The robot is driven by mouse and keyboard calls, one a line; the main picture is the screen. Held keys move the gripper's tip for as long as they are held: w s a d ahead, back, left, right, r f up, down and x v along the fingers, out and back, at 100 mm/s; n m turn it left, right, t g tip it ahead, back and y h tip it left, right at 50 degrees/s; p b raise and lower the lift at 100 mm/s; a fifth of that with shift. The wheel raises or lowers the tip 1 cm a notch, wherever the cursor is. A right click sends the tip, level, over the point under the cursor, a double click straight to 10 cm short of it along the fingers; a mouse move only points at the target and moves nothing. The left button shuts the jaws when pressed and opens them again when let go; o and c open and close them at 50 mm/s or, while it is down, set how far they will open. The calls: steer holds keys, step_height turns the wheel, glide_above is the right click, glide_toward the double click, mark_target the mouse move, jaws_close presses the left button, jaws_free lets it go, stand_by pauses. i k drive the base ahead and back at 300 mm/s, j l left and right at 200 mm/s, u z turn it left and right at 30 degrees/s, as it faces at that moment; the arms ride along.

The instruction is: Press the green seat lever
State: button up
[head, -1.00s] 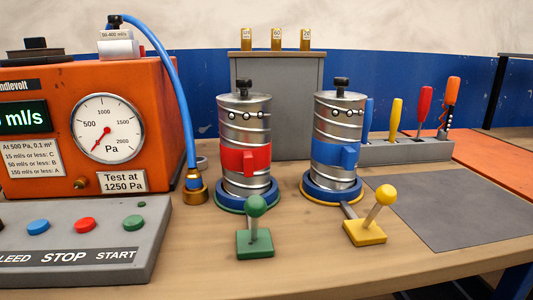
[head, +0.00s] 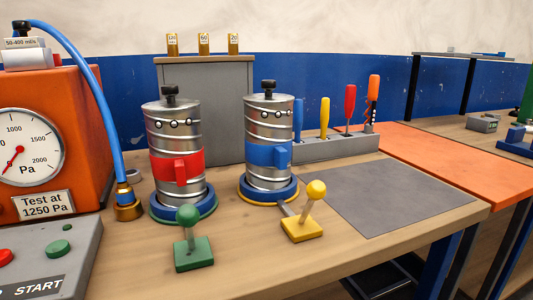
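The green seat lever (head: 190,241) stands on a green square base at the front of the wooden bench. Its round green knob tops a short pale stem, tilted slightly from upright. Behind it, a silver spiral duct piece with a red band (head: 176,160) sits on a blue and green round seat (head: 184,208). To the right, a yellow lever (head: 304,212) stands before a second duct piece with a blue band (head: 268,150) on a blue and yellow seat (head: 269,191). My gripper is not in view.
An orange tester (head: 60,165) with a pressure gauge and a blue hose (head: 100,95) stands at the left. A grey button panel (head: 45,265) is in front of it. A grey mat (head: 380,195) lies clear at the right. Screwdrivers stand in a grey rack (head: 335,148).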

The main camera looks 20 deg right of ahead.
mark_target(188, 215)
steer(key=k+l+z, duration=0.1)
steer(key=k+z, duration=0.25)
steer(key=k+l+z, duration=0.1)
steer(key=z, duration=0.25)
steer(key=k+l+z, duration=0.2)
steer(key=z, duration=0.15)
